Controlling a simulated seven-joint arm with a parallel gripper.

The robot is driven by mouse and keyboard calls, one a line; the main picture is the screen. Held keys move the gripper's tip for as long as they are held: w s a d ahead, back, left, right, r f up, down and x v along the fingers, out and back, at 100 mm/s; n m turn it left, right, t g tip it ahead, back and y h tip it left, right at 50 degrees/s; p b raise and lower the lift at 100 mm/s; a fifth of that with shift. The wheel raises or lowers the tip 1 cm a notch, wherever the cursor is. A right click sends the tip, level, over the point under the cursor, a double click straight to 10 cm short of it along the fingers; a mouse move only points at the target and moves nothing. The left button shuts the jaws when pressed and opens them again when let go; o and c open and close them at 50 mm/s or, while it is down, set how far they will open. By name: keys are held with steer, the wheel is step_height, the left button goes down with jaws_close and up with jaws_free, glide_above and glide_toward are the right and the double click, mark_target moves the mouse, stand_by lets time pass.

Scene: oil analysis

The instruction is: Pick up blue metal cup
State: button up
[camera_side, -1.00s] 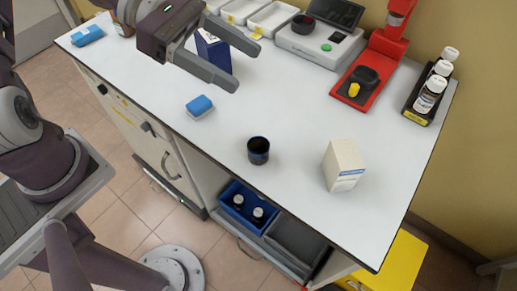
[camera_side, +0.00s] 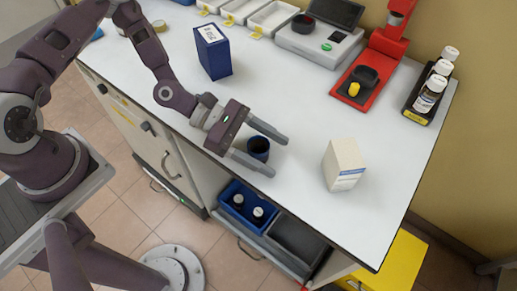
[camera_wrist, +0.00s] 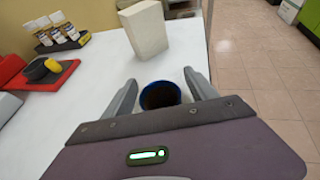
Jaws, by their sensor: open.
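The blue metal cup (camera_side: 258,148) stands upright on the white bench, near its front edge. It has a blue rim and a dark inside. My gripper (camera_side: 280,156) is open and low over the bench, with one finger on each side of the cup. In the wrist view the cup (camera_wrist: 160,95) sits between the two fingers of my gripper (camera_wrist: 158,84), close to the palm, and its lower part is hidden by my gripper. I cannot tell whether a finger touches it.
A cream box (camera_side: 343,164) stands to the right of the cup. A dark blue box (camera_side: 213,52) stands behind my arm. A red device (camera_side: 366,75), a scale (camera_side: 318,45) and a bottle rack (camera_side: 420,108) line the back. The bench front edge is close to the cup.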

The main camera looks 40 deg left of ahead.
steer(key=shift+d, duration=0.15)
jaws_close()
